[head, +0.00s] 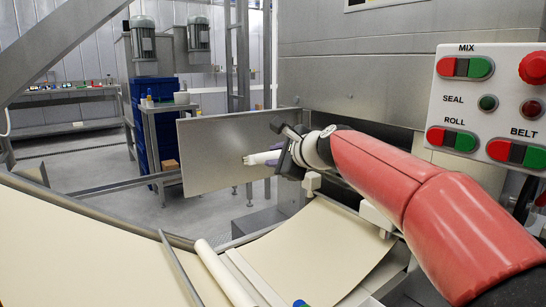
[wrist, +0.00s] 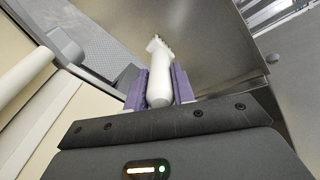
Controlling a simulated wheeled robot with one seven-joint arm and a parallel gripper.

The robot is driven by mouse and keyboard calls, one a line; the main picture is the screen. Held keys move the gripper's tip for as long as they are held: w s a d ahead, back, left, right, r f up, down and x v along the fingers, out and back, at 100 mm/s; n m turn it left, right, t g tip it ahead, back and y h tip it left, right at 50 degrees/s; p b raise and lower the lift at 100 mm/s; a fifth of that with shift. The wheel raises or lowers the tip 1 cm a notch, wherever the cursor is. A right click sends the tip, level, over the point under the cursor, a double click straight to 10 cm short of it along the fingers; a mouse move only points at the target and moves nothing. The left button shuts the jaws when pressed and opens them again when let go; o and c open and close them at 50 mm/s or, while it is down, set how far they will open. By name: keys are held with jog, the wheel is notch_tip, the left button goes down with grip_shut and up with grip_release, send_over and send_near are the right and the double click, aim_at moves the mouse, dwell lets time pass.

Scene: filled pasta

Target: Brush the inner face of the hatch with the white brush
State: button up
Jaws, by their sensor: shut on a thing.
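The hatch (head: 212,155) is a grey metal panel standing open in the middle of the head view. It also fills the upper middle of the wrist view (wrist: 210,45). My gripper (head: 275,160) is in front of the hatch's right part. Its purple fingers (wrist: 158,88) are shut on the handle of the white brush (wrist: 159,75). In the head view the brush (head: 262,158) points left, with its bristle end over the hatch face. In the wrist view the bristle end lies close to the panel; I cannot tell whether it touches.
A control panel (head: 487,105) with coloured buttons hangs at the right. Cream dough sheets (head: 320,250) and a white roller (head: 222,272) lie below the gripper. A small table (head: 165,106) and a blue crate stack (head: 140,150) stand behind the hatch. Open floor lies at the left.

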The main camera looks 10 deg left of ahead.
jog(key=shift+s+a+p, duration=0.5)
jog(key=shift+s+a, duration=2)
jog(key=shift+s, duration=0.2)
jog(key=w+d+b, duration=0.1)
jog(key=w+d, duration=0.4)
jog(key=shift+w, duration=0.3)
jog(key=shift+r, duration=0.1)
jog(key=s+a+p, duration=0.1)
jog(key=s+a, duration=0.4)
jog(key=shift+s, duration=0.2)
